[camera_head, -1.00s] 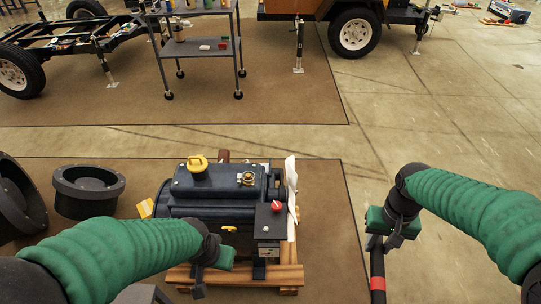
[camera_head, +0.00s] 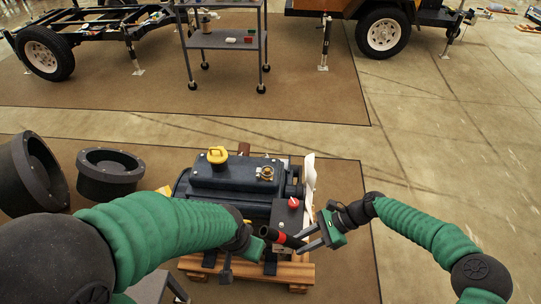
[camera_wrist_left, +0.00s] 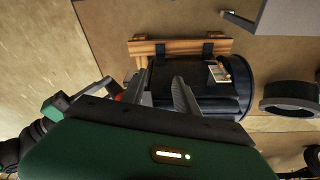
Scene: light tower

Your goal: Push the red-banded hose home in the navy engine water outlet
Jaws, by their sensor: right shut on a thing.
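The navy engine (camera_head: 228,180) sits on a wooden pallet (camera_head: 296,272) in front of me. The black hose with a red band (camera_head: 281,238) is at the engine's near right side. My right gripper (camera_head: 306,241) is shut on the hose, just right of the band. The hose points left, towards my left gripper. The water outlet cannot be made out, so I cannot tell whether the hose touches it. My left gripper (camera_head: 228,268) is low in front of the engine. Its fingers stand apart and empty in the left wrist view (camera_wrist_left: 158,85), which also shows the red band (camera_wrist_left: 118,97).
A grey box with a red knob (camera_head: 293,204) and a white fan (camera_head: 309,180) stand at the engine's right end. Black round housings (camera_head: 108,174) lie at the left. A grey cart (camera_head: 228,40) stands behind.

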